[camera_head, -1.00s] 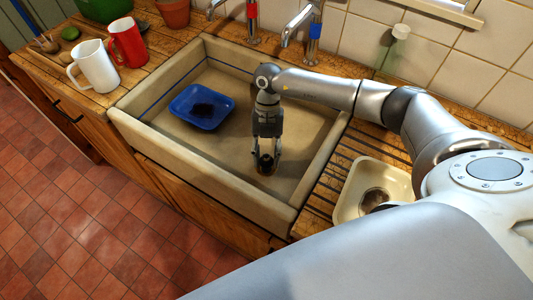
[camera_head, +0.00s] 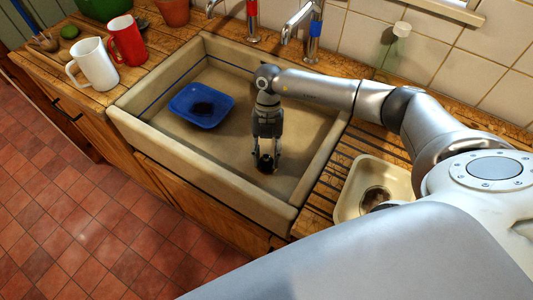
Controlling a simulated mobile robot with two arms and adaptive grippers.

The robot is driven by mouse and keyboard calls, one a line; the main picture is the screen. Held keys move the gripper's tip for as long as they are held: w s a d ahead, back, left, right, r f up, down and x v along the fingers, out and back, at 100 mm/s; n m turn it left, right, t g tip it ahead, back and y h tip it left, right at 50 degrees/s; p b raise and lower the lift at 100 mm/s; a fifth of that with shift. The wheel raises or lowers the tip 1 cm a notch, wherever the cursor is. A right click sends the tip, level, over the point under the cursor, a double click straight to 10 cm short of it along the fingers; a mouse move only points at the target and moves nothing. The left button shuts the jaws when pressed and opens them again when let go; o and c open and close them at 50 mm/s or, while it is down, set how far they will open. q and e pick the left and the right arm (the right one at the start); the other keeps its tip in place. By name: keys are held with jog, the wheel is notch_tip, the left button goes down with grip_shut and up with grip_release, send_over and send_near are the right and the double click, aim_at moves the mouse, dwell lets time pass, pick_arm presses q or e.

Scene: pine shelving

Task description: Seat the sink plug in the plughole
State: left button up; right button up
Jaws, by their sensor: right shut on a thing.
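My right gripper (camera_head: 266,156) is inside the stone-coloured sink (camera_head: 160,166), pointing straight down near its front right part. It is shut on the small black sink plug (camera_head: 265,164), which is at or close to the sink floor. The plughole cannot be made out; the plug and fingers may cover it. I cannot tell whether the plug is in the hole or only above it. My left gripper is not in view.
A blue tub (camera_head: 202,105) lies in the sink's left part. Two taps (camera_head: 302,25) stand behind. A white mug (camera_head: 95,66) and a red mug (camera_head: 127,41) stand left. A small cream basin (camera_head: 352,190) sits on the right drainer. The sink floor around the gripper is clear.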

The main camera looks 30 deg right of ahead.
jog(key=shift+f+b, duration=0.3)
jog(key=shift+f, duration=0.2)
jog(key=o, duration=1.1)
jog(key=shift+r, duration=0.1)
jog(key=shift+w+r, duration=0.1)
jog(key=shift+r, duration=0.05)
jog(key=w+d, duration=0.1)
jog(key=w, duration=0.1)
jog(key=w+d, duration=0.2)
jog(key=w, duration=0.1)
jog(key=w+d, duration=0.2)
jog(key=w, duration=0.1)
jog(key=shift+r, duration=0.35)
jog(key=shift+w+d, duration=0.45)
jog(key=shift+w, duration=0.15)
jog(key=shift+w+d, duration=0.4)
jog(key=shift+w, duration=0.2)
jog(key=shift+s, duration=0.1)
